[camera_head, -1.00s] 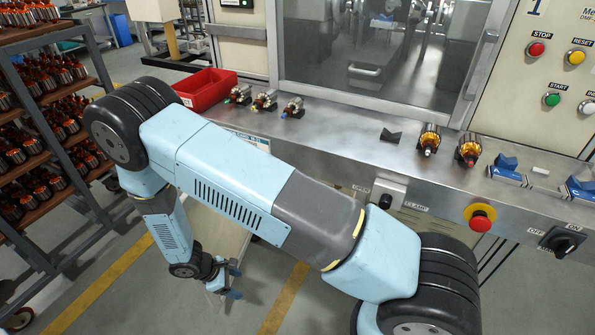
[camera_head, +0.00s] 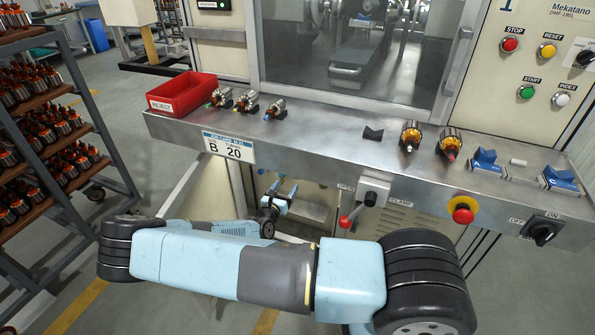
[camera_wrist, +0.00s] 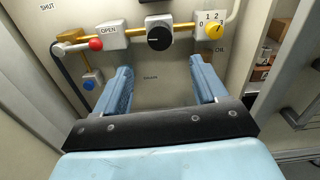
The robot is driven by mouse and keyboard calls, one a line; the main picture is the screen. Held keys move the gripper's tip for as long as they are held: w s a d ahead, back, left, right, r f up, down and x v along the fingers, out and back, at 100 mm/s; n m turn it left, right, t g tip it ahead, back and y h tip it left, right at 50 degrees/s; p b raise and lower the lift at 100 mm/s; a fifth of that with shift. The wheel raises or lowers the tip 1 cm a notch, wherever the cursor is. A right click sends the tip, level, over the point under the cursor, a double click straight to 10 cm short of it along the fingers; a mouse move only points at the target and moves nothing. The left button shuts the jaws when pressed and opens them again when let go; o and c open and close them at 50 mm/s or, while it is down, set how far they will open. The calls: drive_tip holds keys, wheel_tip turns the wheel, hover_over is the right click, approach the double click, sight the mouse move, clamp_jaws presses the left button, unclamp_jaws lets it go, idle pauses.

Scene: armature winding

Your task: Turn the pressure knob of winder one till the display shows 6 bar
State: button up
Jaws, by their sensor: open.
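My gripper (camera_head: 283,190) is below the bench front, under the "B 20" sign, with its two blue fingers apart and nothing between them. In the wrist view my gripper (camera_wrist: 161,68) faces a pale panel with several controls. A black round knob (camera_wrist: 160,32) on a white block sits just beyond and between the fingertips, apart from them. Which control is the pressure knob cannot be told. No pressure display is readable in either view.
On the wrist-view panel, a red-ended lever (camera_wrist: 95,44) is beside an "OPEN" block, with a blue knob (camera_wrist: 90,81) below. The metal bench (camera_head: 330,141) overhangs my gripper. A red-ball clamp lever (camera_head: 346,220) and red emergency button (camera_head: 463,210) project at the bench front.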

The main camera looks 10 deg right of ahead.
drive_tip(key=x, duration=1.2)
drive_tip(key=shift+w+d, duration=0.1)
drive_tip(key=shift+w, duration=0.05)
drive_tip(key=c, duration=1)
